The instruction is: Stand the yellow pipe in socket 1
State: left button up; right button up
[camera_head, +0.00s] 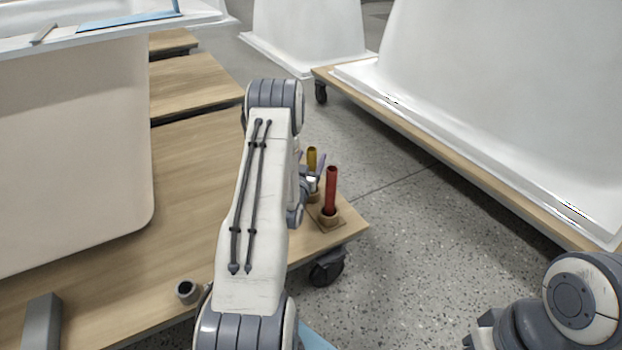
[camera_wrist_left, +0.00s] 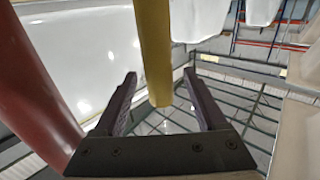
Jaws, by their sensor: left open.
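The yellow pipe (camera_head: 311,158) stands upright at the cart's right corner, just behind the red pipe (camera_head: 331,190). Its foot appears to be in a brown socket (camera_head: 314,197), partly hidden by the red pipe and my gripper. I see no number marking socket 1. My left gripper (camera_head: 312,178) is open at the yellow pipe. In the left wrist view, the yellow pipe (camera_wrist_left: 154,50) passes between the spread fingers of the gripper (camera_wrist_left: 165,100), with gaps on both sides. My right gripper is out of view.
The red pipe stands in a nearby socket (camera_head: 329,219); in the wrist view it (camera_wrist_left: 35,90) is close beside the left finger. A grey ring (camera_head: 187,291) sits at the wooden cart's (camera_head: 190,170) front edge. White tub shells (camera_head: 500,90) stand around. Speckled floor (camera_head: 420,260) is open at right.

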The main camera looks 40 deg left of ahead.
pick_arm(q)
jog(key=b+x, duration=0.2)
jog(key=x, duration=0.1)
jog(key=shift+w+f, duration=0.2)
jog(key=shift+w, duration=0.15)
jog(key=shift+w+a+r, duration=0.1)
jog(key=shift+w+a, duration=0.1)
grip_shut()
jog(key=shift+s, duration=0.1)
dwell(0.8)
